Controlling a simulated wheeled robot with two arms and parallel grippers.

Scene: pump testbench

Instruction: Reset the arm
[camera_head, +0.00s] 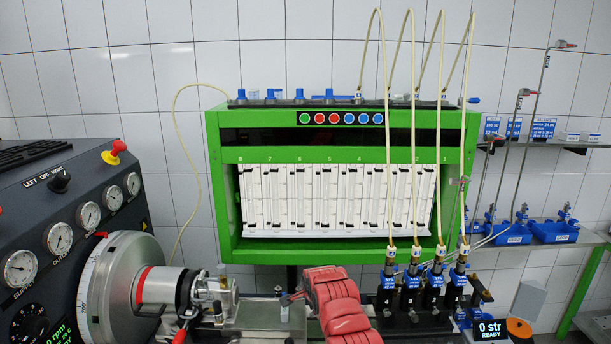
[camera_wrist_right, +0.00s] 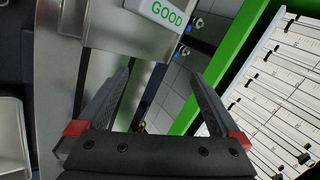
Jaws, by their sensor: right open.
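My right gripper (camera_wrist_right: 162,80) shows in the right wrist view with its two dark fingers spread apart. Nothing is between them. A grey metal surface with a white "GOOD" label (camera_wrist_right: 164,13) lies beyond the fingertips at the top. The green frame (camera_wrist_right: 230,65) and white scaled tubes (camera_wrist_right: 285,90) of the test rig are to the right. The left gripper is not in view.
The green rig (camera_head: 340,157) stands at the tiled wall. Thin hoses arch down to several blue-labelled injectors (camera_head: 410,285). A dark console with gauges (camera_head: 60,238) and a round graduated wheel (camera_head: 115,285) fill the left. Shelves with blue trays (camera_head: 553,232) are at right.

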